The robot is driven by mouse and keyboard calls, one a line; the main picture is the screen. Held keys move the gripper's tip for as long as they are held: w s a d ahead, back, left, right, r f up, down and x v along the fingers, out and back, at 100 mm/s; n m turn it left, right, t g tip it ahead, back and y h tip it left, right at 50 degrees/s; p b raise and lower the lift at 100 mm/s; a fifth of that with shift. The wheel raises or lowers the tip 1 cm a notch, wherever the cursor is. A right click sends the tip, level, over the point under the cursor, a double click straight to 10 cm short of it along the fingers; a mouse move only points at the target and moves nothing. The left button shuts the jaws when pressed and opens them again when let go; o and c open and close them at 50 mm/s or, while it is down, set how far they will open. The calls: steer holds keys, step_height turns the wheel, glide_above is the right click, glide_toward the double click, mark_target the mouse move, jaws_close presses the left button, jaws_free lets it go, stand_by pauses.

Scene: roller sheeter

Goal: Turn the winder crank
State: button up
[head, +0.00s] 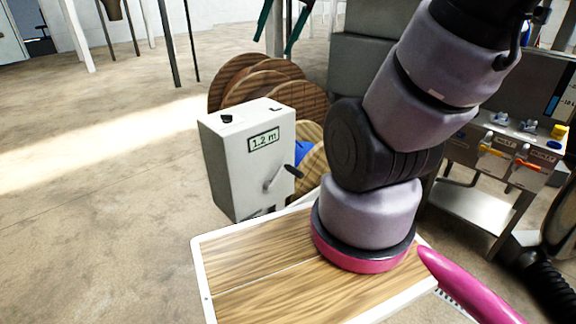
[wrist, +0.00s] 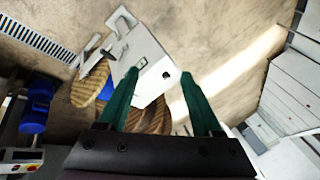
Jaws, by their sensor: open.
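The winder is a white box (head: 222,165) with a "1.2 m" display on its front, left of centre in the head view. Its crank (head: 275,178) sits low on the right of the front face, with a dark handle sticking out. In the wrist view the box (wrist: 150,45) lies beyond my fingertips, with the crank (wrist: 108,50) to the left of the display. My gripper (head: 275,46) shows as two green fingers hanging at the top of the head view. In the wrist view my gripper (wrist: 160,71) is open and empty, apart from the crank.
Wooden reels (head: 235,78) stand behind the box. A wood-topped board with a white rim (head: 196,262) is in front. A bench with coloured valves (head: 500,155) stands at the right. The floor left of the box is clear.

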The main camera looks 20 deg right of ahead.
steer(key=w+d+f+m+g+y, duration=0.2)
steer(key=w+f+m+g+y, duration=0.35)
steer(key=w+f, duration=0.65)
steer(key=m+t+y, duration=0.6)
steer(key=m+t, duration=0.5)
steer(key=m, duration=0.1)
glide_above(295, 172)
steer(key=s+a, duration=0.3)
steer(key=s, duration=0.1)
step_height(295, 172, down, 22)
steer(key=s+d+f+m+t+h, duration=0.1)
steer(key=d+f+m+t+h, duration=0.2)
steer(key=f, duration=0.4)
steer(key=s+d+f+m+t+h, duration=0.2)
steer(key=f+m+h, duration=0.1)
steer(key=f+m, duration=0.25)
steer(key=s+d+f+m+t+h, duration=0.1)
steer(key=d+f+m+t+h, duration=0.15)
steer(key=f, duration=0.55)
steer(key=shift+m, duration=0.35)
steer(key=x, duration=1)
steer(key=shift+w+a, duration=0.15)
steer(key=shift+a, duration=0.2)
jaws_close()
